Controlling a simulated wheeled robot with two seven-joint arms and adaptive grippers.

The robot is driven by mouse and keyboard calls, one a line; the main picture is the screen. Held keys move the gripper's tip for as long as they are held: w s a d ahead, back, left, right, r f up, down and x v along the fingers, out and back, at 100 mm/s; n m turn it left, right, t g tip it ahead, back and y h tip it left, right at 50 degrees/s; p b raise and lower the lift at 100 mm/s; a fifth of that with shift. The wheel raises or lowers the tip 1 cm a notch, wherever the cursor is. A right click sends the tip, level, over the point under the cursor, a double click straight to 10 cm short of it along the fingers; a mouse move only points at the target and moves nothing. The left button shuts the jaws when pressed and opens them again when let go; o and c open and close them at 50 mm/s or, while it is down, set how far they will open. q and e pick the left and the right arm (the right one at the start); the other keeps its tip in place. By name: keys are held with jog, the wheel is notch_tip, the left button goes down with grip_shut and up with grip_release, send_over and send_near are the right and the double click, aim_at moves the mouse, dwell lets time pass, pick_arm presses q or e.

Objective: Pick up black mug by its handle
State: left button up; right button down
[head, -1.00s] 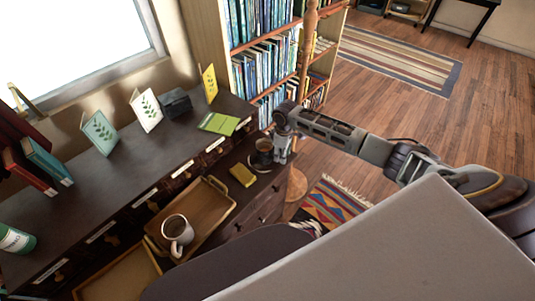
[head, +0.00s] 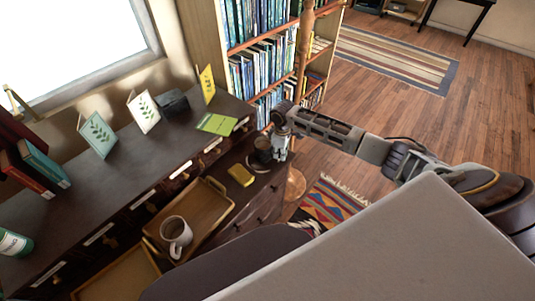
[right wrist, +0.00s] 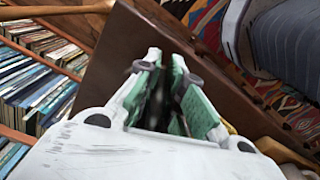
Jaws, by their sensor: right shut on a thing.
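The black mug (head: 262,146) is at the right end of the dark cabinet top in the head view, close to a dark saucer-like disc. It is small and partly hidden by my right gripper (head: 279,153), which points down at the mug's right side. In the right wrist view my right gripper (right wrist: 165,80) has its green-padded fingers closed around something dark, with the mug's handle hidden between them. I cannot tell whether the mug is clear of the surface. My left gripper is not in view.
A yellow object (head: 241,175) lies left of the black mug. A wooden tray (head: 215,214) holds a pale mug (head: 176,232). Cards and a green book (head: 216,123) stand or lie on the upper shelf. A bookcase (head: 226,50) rises behind.

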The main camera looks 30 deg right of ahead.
jog(key=shift+r, duration=0.4)
jog(key=shift+r, duration=4.55)
jog(key=shift+r, duration=0.1)
